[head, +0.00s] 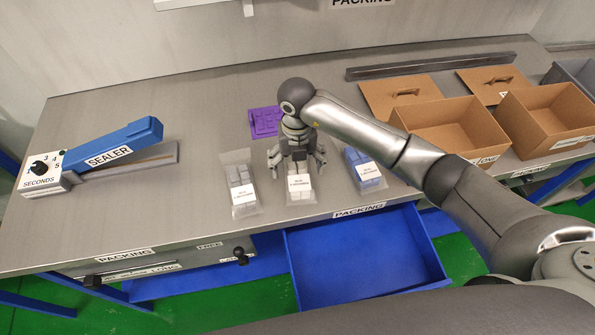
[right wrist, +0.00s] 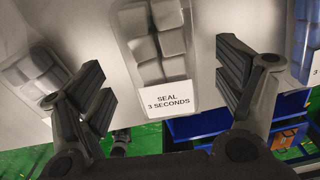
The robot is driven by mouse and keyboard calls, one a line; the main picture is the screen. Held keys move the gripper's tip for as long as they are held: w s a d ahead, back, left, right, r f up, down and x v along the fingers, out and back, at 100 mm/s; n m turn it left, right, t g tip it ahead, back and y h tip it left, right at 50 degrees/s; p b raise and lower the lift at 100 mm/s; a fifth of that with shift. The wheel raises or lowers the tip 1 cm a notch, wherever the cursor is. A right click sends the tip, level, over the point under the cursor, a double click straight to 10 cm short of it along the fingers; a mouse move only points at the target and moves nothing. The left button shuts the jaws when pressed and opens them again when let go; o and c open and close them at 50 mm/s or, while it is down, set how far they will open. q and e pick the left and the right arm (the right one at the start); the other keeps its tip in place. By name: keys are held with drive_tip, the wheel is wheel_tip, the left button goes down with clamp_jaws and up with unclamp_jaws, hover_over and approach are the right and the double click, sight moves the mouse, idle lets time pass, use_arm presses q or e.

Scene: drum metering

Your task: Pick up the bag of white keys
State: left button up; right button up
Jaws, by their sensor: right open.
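Three clear bags of keys lie side by side near the front edge of the bench. The middle bag (head: 300,196) holds pale, whitish keys. It also shows in the right wrist view (right wrist: 164,70), with a label reading "SEAL 3 SECONDS". The left bag (head: 242,190) holds greyish-white keys, close in shade to the middle ones; the right bag (head: 368,172) holds blue keys. My right gripper (head: 297,163) is open above the middle bag, its fingers (right wrist: 165,80) spread to either side of it, and hides its far end. My left gripper is out of view.
A sealer (head: 110,155) with a blue lever stands at the left. A purple piece (head: 265,121) lies behind the bags. Open cardboard boxes (head: 452,125) stand at the right. An open blue drawer (head: 365,250) juts out below the bench front. Bare bench lies between sealer and bags.

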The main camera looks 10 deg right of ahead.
sight(297, 170)
drive_tip(key=shift+s+f+p, duration=0.1)
drive_tip(key=shift+f+p, duration=0.2)
drive_tip(key=shift+f, duration=1.25)
drive_tip(key=c, duration=1.2)
